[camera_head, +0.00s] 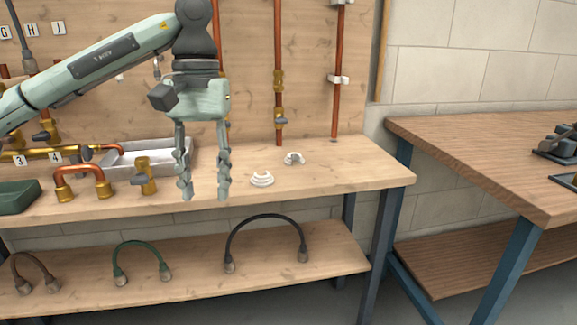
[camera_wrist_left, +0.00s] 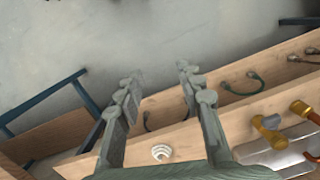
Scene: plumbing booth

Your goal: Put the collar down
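My left gripper (camera_head: 205,194) hangs pointing down over the front part of the wooden bench. Its two fingers are spread apart and I see nothing between them; the left wrist view shows the same open fingers (camera_wrist_left: 160,73). A small white ridged piece (camera_head: 262,179), possibly the collar, rests on the bench just right of the fingers. It also shows in the left wrist view (camera_wrist_left: 161,152), near the base of the fingers. I cannot tell for sure which is the collar. My right gripper is out of view.
A metal tray (camera_head: 122,172), a brass valve (camera_head: 146,176), copper pipe (camera_head: 84,171) and a green bin (camera_head: 17,198) stand at the left. Copper risers (camera_head: 278,90) run up the back board. Hoses lie on the lower shelf (camera_head: 190,278). The bench's right end is clear.

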